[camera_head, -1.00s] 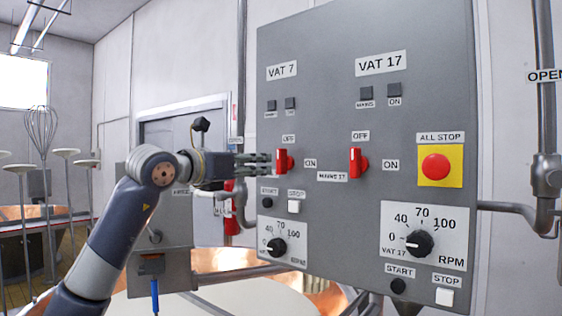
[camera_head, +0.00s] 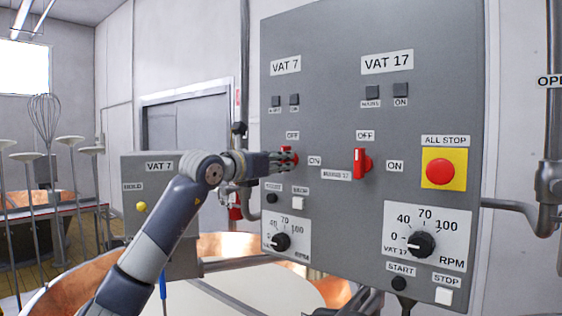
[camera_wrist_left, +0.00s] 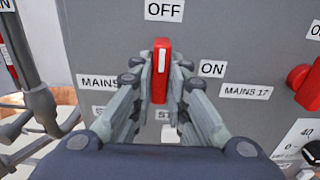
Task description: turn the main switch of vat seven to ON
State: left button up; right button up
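The red main switch of vat seven (camera_head: 288,157) is on the grey panel below the VAT 7 label (camera_head: 285,66). In the left wrist view its handle (camera_wrist_left: 161,72) stands upright, with its white mark at the top towards the OFF label (camera_wrist_left: 164,10). The ON label (camera_wrist_left: 212,69) is to its right. My left gripper (camera_head: 285,161) is at the switch; in the left wrist view its fingers (camera_wrist_left: 161,85) flank the handle closely on both sides and look shut on it. My right gripper is not in view.
The red vat 17 switch (camera_head: 361,163) is right of the vat seven switch. A red stop button on yellow (camera_head: 440,172) is farther right. Below are the vat seven dial (camera_head: 281,242), a white stop button (camera_head: 298,203) and the vat 17 dial (camera_head: 421,243).

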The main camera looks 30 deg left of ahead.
pick_arm(q)
grip_shut()
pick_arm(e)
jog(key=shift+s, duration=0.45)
pick_arm(q)
jog(key=shift+m, duration=0.4)
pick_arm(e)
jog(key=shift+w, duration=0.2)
pick_arm(q)
jog(key=m+p, duration=0.2)
jog(key=m, duration=1.1)
jog(key=shift+m, duration=0.3)
jog(key=shift+f+m+p, duration=0.1)
jog(key=shift+m+p, duration=0.35)
jog(key=shift+m, duration=1.35)
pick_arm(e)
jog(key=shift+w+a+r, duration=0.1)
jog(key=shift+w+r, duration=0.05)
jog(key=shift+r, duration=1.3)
